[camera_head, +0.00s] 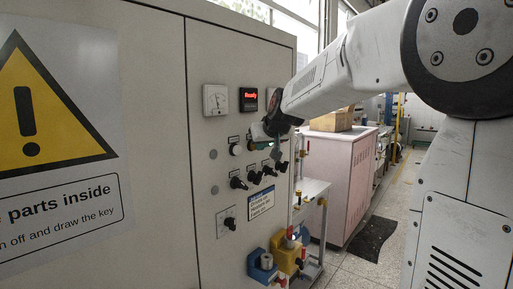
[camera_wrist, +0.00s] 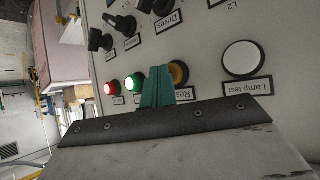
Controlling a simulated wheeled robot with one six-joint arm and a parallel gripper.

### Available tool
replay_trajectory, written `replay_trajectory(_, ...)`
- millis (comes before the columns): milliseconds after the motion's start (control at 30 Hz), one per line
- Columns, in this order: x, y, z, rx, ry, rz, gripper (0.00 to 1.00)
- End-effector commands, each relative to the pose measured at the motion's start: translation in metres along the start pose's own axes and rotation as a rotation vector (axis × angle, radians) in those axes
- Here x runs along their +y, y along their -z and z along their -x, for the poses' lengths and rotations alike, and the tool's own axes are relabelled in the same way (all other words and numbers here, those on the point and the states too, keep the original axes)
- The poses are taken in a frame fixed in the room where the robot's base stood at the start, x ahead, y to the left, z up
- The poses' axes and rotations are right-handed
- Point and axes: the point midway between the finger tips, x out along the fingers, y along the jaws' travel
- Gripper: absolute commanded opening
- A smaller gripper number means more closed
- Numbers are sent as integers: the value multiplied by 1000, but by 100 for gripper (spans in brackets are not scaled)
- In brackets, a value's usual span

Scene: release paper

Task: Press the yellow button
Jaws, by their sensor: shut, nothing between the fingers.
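The yellow button (camera_wrist: 180,73) shows amber in the wrist view, in a dark ring above a label starting "Res". Its left edge is partly hidden by my gripper. My gripper (camera_wrist: 160,70) has green fingers that are closed together with nothing between them. The fingertips overlap the panel just left of the yellow button; I cannot tell whether they touch it.
A white "Lamp test" button (camera_wrist: 242,57) is right of the yellow one. A lit green button (camera_wrist: 133,82) and a red button (camera_wrist: 110,88) are to the left. Black rotary switches (camera_wrist: 125,24) line the panel above. A gauge (camera_head: 215,99) and red "Ready" display (camera_head: 248,99) are higher up.

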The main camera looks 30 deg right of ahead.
Motion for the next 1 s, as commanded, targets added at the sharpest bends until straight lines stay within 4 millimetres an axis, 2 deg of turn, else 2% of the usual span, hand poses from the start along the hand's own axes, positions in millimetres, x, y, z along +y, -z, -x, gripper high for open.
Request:
replay_trajectory(300,8,-8,11,0,0,-2,0)
replay_trajectory(667,9,-9,13,0,0,-1,0)
replay_trajectory(1000,26,-25,35,0,-1,-3,0)
